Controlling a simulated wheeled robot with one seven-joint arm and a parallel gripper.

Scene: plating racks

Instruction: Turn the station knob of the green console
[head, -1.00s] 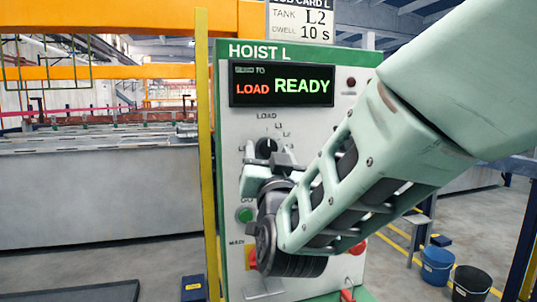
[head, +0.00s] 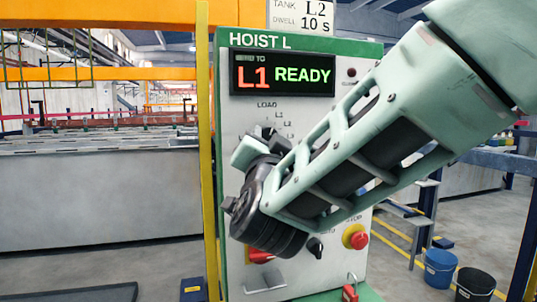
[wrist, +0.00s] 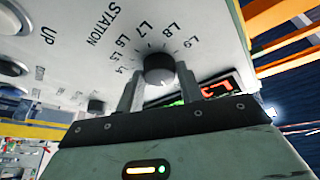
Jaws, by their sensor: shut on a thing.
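The green-framed console (head: 350,115) labelled HOIST L stands in the middle of the head view. Its display (head: 282,74) reads L1 in red and READY in green. The station knob (wrist: 159,68) is a dark round knob ringed by printed marks such as L5 to L9 in the wrist view. My gripper (wrist: 158,88) is shut on it, one finger on each side. In the head view my gripper (head: 260,147) is at the dial below the display, and it and my wrist hide most of the knob.
A card (head: 302,17) above the console reads TANK L2, DWELL 10 s. Below my arm are a small black knob (head: 315,247) and a red button (head: 359,240) on yellow. A yellow post (head: 206,150) stands at left; blue (head: 438,268) and black (head: 474,283) buckets stand at right.

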